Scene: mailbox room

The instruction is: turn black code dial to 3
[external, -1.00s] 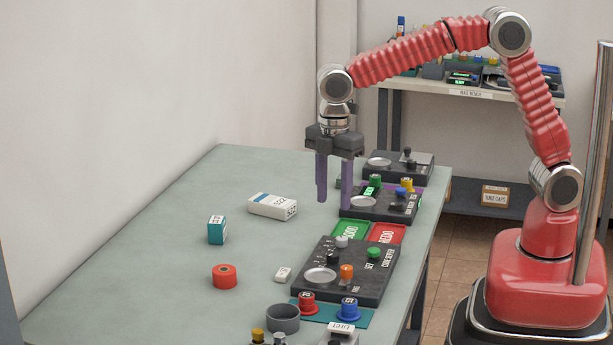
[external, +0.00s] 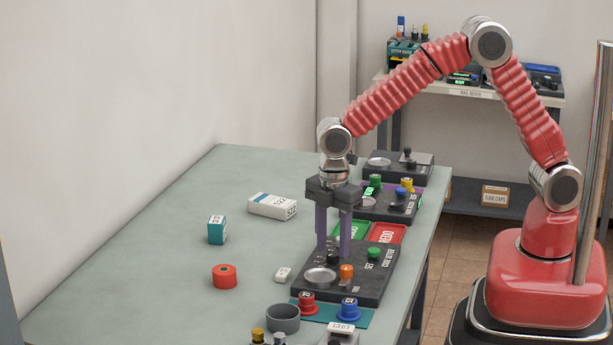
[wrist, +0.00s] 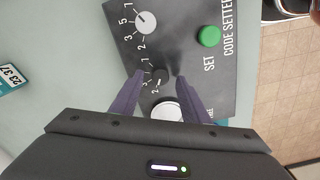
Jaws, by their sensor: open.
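The black code dial (external: 333,258) sits on the dark CODE SETTER panel (external: 372,286). In the wrist view the dial (wrist: 160,76) lies between my two purple fingers, with small numbers printed beside it; I cannot tell surely which number it points to. My gripper (external: 333,247) points down over the panel with its fingers on either side of the dial. It also shows in the wrist view (wrist: 160,78), open, with gaps between the fingers and the dial.
A light grey dial (wrist: 145,22) is close by on the same panel. A green SET button (external: 373,252), an orange knob (external: 347,272) and a round pale dish (external: 320,275) are also there. Green and red trays adjoin the panel's far side. The table's left part is mostly clear.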

